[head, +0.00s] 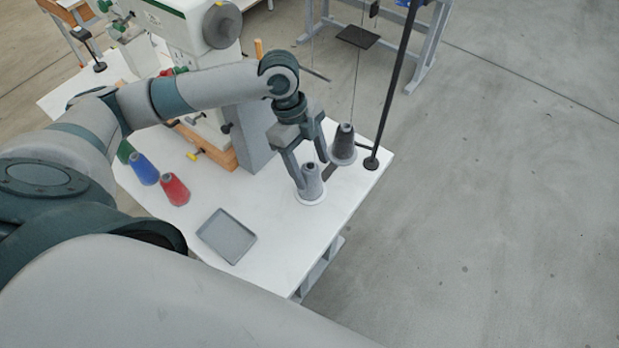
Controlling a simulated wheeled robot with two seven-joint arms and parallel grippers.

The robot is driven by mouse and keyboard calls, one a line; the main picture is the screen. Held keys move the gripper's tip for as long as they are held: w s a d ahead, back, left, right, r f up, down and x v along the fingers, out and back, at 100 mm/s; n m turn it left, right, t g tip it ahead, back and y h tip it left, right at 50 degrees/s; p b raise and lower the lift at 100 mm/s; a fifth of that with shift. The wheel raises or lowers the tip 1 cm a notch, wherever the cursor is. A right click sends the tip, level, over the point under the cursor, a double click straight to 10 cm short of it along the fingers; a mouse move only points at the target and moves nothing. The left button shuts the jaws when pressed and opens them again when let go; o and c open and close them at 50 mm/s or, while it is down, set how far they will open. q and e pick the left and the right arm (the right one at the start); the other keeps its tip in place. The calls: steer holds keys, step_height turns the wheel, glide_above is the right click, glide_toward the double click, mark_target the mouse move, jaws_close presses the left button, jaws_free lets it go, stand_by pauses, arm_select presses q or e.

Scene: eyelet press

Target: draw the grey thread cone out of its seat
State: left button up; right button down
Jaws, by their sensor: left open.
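The grey thread cone (311,187) stands upright on a round white seat (310,201) near the right edge of the white table. My left gripper (312,173) points down over it. Its two fingers are apart, one to the left of the cone and one towards its right and behind. I cannot tell whether either finger touches the cone. My right gripper is not in view.
A black cone (343,146) stands close behind the grey one, near a dark upright pole (394,90). A grey tray (227,236) lies at the front. Red (174,189) and blue (144,168) cones stand left. A machine (190,30) stands behind my arm.

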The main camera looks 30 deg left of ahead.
arm_select(q)
steer(key=shift+p, duration=0.75)
stand_by(0.7)
steer(key=shift+c, duration=0.2)
steer(key=c, duration=1.2)
